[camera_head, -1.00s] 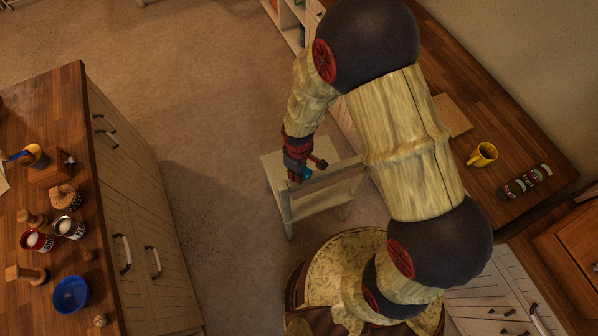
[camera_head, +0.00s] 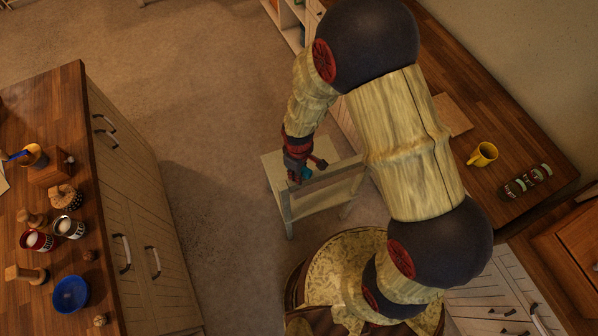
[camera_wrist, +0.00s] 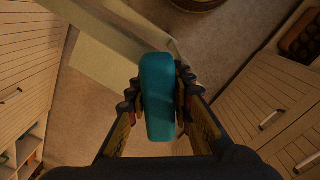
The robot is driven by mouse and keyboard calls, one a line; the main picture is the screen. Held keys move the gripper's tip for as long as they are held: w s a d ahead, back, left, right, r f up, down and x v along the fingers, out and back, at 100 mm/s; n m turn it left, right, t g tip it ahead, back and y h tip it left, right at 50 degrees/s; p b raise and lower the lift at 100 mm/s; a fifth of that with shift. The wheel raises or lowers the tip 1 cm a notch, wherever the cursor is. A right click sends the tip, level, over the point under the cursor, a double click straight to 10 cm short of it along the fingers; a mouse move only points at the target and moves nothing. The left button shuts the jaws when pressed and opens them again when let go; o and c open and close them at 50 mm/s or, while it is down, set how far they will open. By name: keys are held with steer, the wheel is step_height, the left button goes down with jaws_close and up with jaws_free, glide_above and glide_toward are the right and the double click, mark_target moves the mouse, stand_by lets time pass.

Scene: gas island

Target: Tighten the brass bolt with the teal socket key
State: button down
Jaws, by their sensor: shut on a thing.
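The teal socket key (camera_wrist: 158,97) sits upright in the middle of the wrist view, between the two fingers. My gripper (camera_wrist: 160,88) is shut on it. In the head view, a small piece of teal shows at my gripper (camera_head: 304,173), over the small pale stand. The key's lower end is hidden from the wrist camera. I cannot make out the brass bolt in either view; my gripper or the key may hide it.
The pale stand (camera_head: 278,187) is below my gripper. A wooden-topped island (camera_head: 70,110) with cups, a blue bowl (camera_head: 71,294) and small objects is at the left. A counter with a yellow mug (camera_head: 483,154) is at the right. Open floor lies between island and stand.

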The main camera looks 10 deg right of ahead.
steer(key=shift+m, duration=1.5)
steer(key=shift+b, duration=0.3)
steer(key=shift+m, duration=1.4)
steer(key=shift+b, duration=0.3)
steer(key=shift+m, duration=1.4)
